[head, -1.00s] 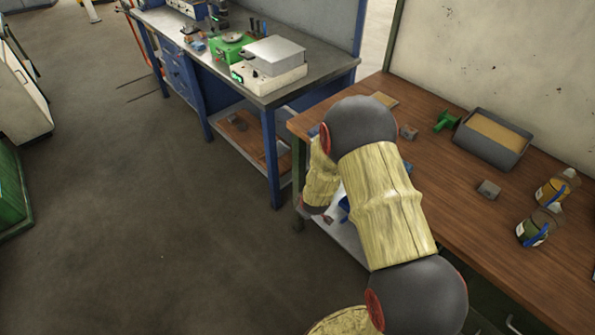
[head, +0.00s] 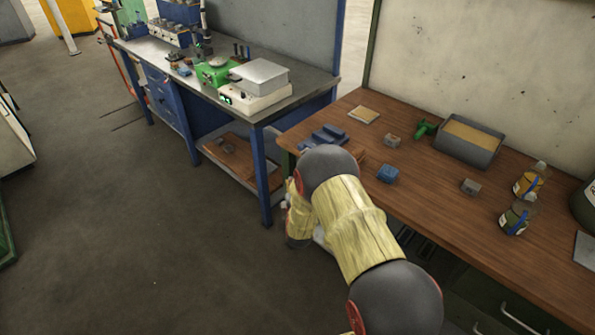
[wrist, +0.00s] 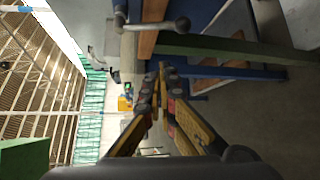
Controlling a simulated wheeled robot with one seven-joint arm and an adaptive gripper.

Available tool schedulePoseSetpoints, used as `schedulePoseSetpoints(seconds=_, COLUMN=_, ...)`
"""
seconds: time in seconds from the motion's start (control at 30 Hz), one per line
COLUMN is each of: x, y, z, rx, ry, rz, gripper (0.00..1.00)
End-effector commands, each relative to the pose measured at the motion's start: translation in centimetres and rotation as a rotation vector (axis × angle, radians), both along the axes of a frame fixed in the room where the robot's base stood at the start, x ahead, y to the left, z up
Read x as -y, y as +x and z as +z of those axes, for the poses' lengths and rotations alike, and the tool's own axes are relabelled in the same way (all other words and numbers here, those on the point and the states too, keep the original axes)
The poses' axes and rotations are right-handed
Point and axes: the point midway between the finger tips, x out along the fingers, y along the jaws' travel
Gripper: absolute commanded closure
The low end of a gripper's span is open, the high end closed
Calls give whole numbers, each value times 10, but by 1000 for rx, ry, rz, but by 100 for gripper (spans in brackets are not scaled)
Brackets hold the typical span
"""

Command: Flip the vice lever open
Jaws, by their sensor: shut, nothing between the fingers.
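A blue vice-like object (head: 322,138) sits at the near left corner of the wooden bench, partly hidden behind my arm in the head view. In the wrist view, a grey metal lever bar (wrist: 150,26) with a dark ball end (wrist: 183,24) crosses the top of the picture, next to the bench edge. It appears to be the vice lever. My gripper (wrist: 159,80) is shut and empty, with its fingertips below the lever in that picture and apart from it. My arm hides the gripper in the head view.
The wooden bench (head: 445,190) holds a blue block (head: 388,173), small grey blocks, a sand-filled tray (head: 468,142) and bottles (head: 513,219). A blue-legged workbench (head: 265,170) stands to the left. The floor (head: 150,240) in front is clear.

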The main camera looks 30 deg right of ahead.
Motion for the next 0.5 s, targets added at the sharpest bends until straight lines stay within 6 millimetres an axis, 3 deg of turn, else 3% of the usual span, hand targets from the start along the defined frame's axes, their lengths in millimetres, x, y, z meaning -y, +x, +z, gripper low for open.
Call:
schedulePoseSetpoints(seconds=0.27, x=2, y=5, z=-2, rx=1, ry=2, rz=0, gripper=100)
schedulePoseSetpoints(seconds=0.5, x=14, y=37, z=-9, rx=1, ry=3, rz=-1, gripper=100)
